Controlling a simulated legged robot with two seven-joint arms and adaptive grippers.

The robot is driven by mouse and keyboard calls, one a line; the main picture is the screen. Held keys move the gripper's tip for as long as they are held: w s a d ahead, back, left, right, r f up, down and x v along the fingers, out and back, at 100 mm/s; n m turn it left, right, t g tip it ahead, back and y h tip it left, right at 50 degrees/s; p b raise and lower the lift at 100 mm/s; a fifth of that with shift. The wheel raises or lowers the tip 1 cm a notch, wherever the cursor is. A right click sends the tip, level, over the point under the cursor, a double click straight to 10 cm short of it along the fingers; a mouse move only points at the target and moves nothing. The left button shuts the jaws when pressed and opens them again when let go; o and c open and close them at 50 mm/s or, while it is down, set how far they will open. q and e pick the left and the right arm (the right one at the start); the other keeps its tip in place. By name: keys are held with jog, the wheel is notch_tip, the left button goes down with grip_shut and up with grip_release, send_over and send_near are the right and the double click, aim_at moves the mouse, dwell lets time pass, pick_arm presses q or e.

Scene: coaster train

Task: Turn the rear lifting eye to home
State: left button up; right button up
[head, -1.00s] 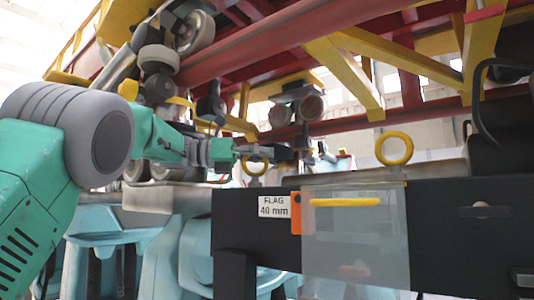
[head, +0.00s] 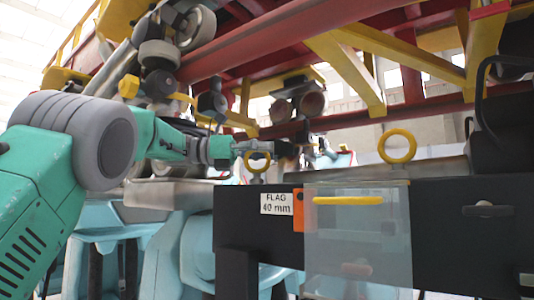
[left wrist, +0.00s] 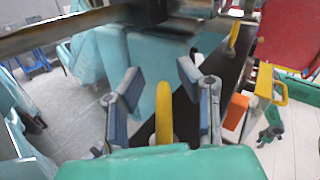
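A yellow ring-shaped lifting eye (head: 257,168) stands on the dark beam at the middle of the head view, partly covered by my left gripper (head: 268,148). In the left wrist view, my left gripper (left wrist: 158,78) has its two blue-padded fingers spread. The same eye (left wrist: 164,115) shows edge-on between them, with visible gaps at both sides. A second yellow lifting eye (head: 397,146) stands upright farther right on the beam; it also shows in the left wrist view (left wrist: 233,38). The frames do not label which eye is the rear one.
A clear panel (head: 357,240) with a yellow bar hangs on the front of the black beam (head: 455,240). Next to it are an orange block (head: 298,211) and a "FLAG 40 mm" label (head: 275,204). Red and yellow train framework (head: 345,70) with wheels hangs low overhead.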

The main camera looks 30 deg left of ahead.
pick_arm(q)
jog(key=shift+r, duration=0.1)
notch_tip(320, 180, up, 7)
jog(key=shift+w, duration=0.1)
jog(key=shift+a+r, duration=0.2)
jog(key=shift+r, duration=1.05)
jog(key=shift+d+r, duration=0.1)
jog(key=shift+o, duration=0.3)
